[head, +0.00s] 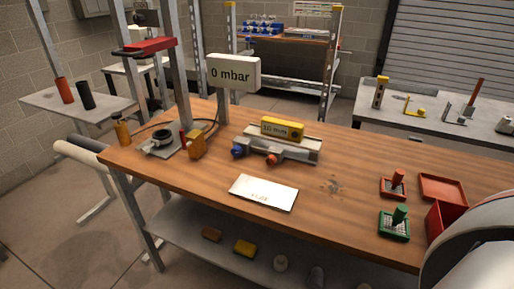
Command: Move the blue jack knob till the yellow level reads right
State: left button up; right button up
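The yellow level (284,125) lies on a grey metal jack unit (300,150) near the middle of the wooden bench. Its face seems to read "10 mm", and a dark round spot shows at its right end. The blue jack knob (238,152) sticks out at the front left of the unit. An orange-red knob (272,158) sits at its front, to the right of the blue one. Nothing touches either knob. Neither of my grippers is in view; only a pale part of my own arm shows at the lower right.
The wooden bench (325,210) holds a white card (263,192) in front of the unit. A "0 mbar" sign (233,73) and a red-handled press (150,46) stand at the left. Red (393,185) and green (396,222) stamp-like pieces and a red box (446,215) are at the right.

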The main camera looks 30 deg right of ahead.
aim_at(236, 151)
jog(key=j+z, duration=0.1)
jog(key=z, duration=0.35)
jog(key=i+j+z, duration=0.1)
jog(key=z, duration=0.35)
jog(key=j+z, duration=0.15)
jog(key=z, duration=0.3)
jog(key=j+z, duration=0.75)
jog(key=j, duration=0.2)
jog(key=j+z, duration=0.15)
jog(key=j, duration=0.35)
jog(key=k+j+z, duration=0.2)
jog(key=j, duration=0.25)
jog(key=i, duration=0.1)
